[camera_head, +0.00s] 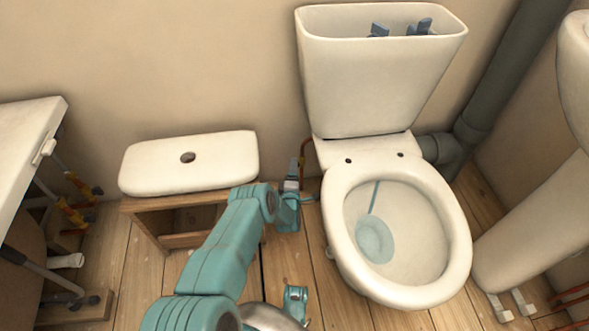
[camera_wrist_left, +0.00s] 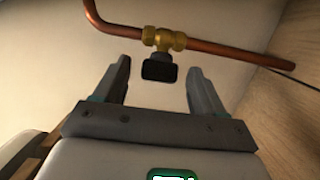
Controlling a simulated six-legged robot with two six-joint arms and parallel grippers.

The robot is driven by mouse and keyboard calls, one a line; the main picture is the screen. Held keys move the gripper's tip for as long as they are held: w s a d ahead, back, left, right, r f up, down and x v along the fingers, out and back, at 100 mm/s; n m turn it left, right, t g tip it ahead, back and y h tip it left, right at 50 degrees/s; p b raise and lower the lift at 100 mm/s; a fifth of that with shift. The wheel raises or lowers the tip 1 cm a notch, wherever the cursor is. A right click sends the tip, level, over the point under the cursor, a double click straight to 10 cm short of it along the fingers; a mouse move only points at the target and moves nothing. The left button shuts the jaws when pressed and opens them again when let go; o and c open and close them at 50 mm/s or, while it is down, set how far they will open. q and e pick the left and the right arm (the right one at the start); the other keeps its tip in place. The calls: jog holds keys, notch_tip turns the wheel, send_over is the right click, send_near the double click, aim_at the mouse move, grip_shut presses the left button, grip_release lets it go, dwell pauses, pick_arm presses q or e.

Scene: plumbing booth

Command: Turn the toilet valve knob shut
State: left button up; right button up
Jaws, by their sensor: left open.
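The toilet valve shows in the left wrist view as a brass fitting on a copper pipe, with a dark, blocky knob (camera_wrist_left: 158,69) facing me. My left gripper (camera_wrist_left: 160,82) is open and empty. Its two fingers stand on either side of the knob in that picture, with visible gaps to both. I cannot tell how far the knob is from the fingertips in depth. In the head view, my left gripper (camera_head: 292,186) is small beside the toilet (camera_head: 341,225), low near the wall and the copper pipe (camera_head: 303,152). The knob is not distinguishable there.
The cistern (camera_head: 375,85) is open, its lid (camera_head: 190,175) lying on a wooden stool (camera_head: 150,228) to the left. A grey drain pipe (camera_head: 490,90) and a white pedestal (camera_head: 535,225) stand at right. Wooden floor (camera_head: 340,300) shows in front of the toilet.

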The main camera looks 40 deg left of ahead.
pick_arm(q)
jog(key=shift+s, duration=0.1)
jog(key=c, duration=1.1)
jog(key=shift+o, duration=0.2)
jog(key=shift+f+m+t+y, duration=0.2)
jog(key=shift+m+t+y, duration=0.1)
jog(key=shift+m+t, duration=0.45)
jog(key=shift+f+m+t+y, duration=0.25)
jog(key=shift+m+t, duration=0.3)
jog(key=shift+m, duration=0.4)
jog(key=shift+r, duration=0.1)
jog(key=o, duration=1.1)
jog(key=shift+c, duration=0.2)
